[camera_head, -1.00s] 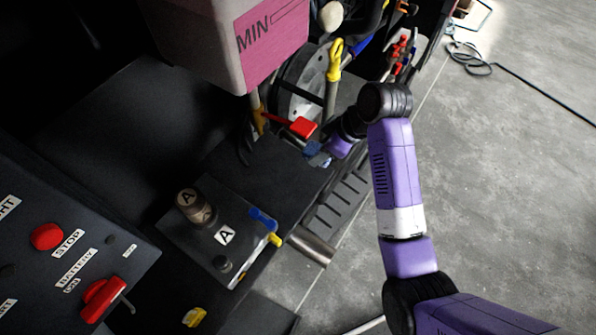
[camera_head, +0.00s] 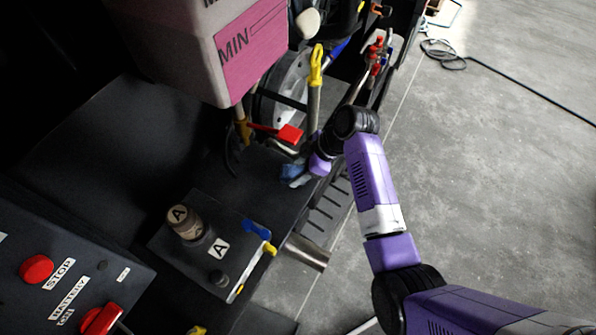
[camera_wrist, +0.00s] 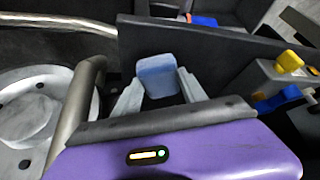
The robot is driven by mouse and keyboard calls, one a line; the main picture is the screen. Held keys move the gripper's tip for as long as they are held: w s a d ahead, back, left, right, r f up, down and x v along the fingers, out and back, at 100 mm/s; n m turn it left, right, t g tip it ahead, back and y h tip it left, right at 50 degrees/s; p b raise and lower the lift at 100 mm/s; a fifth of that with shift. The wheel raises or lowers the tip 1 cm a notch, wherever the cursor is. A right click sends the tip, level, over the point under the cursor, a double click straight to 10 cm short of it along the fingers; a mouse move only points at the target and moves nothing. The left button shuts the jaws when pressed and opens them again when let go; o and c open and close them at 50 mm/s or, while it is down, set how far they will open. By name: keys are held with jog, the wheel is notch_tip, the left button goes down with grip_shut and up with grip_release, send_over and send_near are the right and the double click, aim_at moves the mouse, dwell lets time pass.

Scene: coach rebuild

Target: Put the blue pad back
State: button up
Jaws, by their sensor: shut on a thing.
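The blue pad (camera_wrist: 158,75) is light blue and sits between the two pale fingers of my gripper (camera_wrist: 157,88) in the wrist view. The fingers are shut on it from both sides. In the head view my gripper (camera_head: 298,178) is at the end of the purple arm, with a bit of the blue pad (camera_head: 291,171) showing at its left. It is over the dark ledge, close to the red-handled lever. Whether the pad touches the ledge cannot be told. The place the pad belongs to cannot be made out.
A red-handled lever (camera_head: 289,134) and a yellow-topped upright lever (camera_head: 315,75) stand close to my gripper. A tank marked MIN (camera_head: 180,50) hangs above left. A box marked A (camera_head: 180,258) with blue and yellow latches lies nearer. Open floor (camera_head: 490,180) is at right.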

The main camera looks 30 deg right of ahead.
jog(key=shift+f, duration=0.5)
jog(key=shift+f, duration=0.15)
jog(key=o, duration=1.3)
jog(key=shift+r, duration=0.25)
jog(key=v, duration=1.1)
jog(key=shift+s+d+r+b, duration=0.1)
jog(key=shift+d+r+b, duration=0.1)
jog(key=shift+r+b, duration=0.15)
